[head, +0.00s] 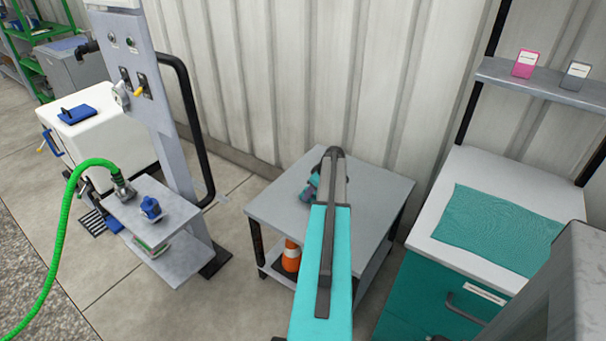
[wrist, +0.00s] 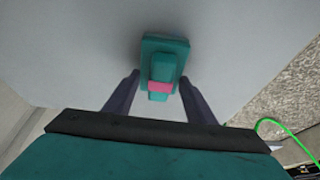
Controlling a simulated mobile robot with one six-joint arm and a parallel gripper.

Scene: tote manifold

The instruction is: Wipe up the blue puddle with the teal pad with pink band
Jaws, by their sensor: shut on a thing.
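The teal pad with pink band (wrist: 165,47) is in the middle of the wrist view, over a plain grey surface. Its raised teal grip with the pink band lies between the two fingers of my gripper (wrist: 160,82), which is shut on it. In the head view the pad (head: 313,183) shows as a small teal patch over the grey table (head: 268,207), partly hidden by my arm. I cannot tell whether the pad touches the tabletop. I can make out no blue puddle in either view; my arm hides part of the table.
An orange cone (head: 291,257) stands on the table's lower shelf. At right, a teal mat (head: 497,229) lies on a white-topped cabinet. At left are a grey stand (head: 165,215) with a green hose (head: 61,225) and a white box (head: 95,145) with a blue item on top.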

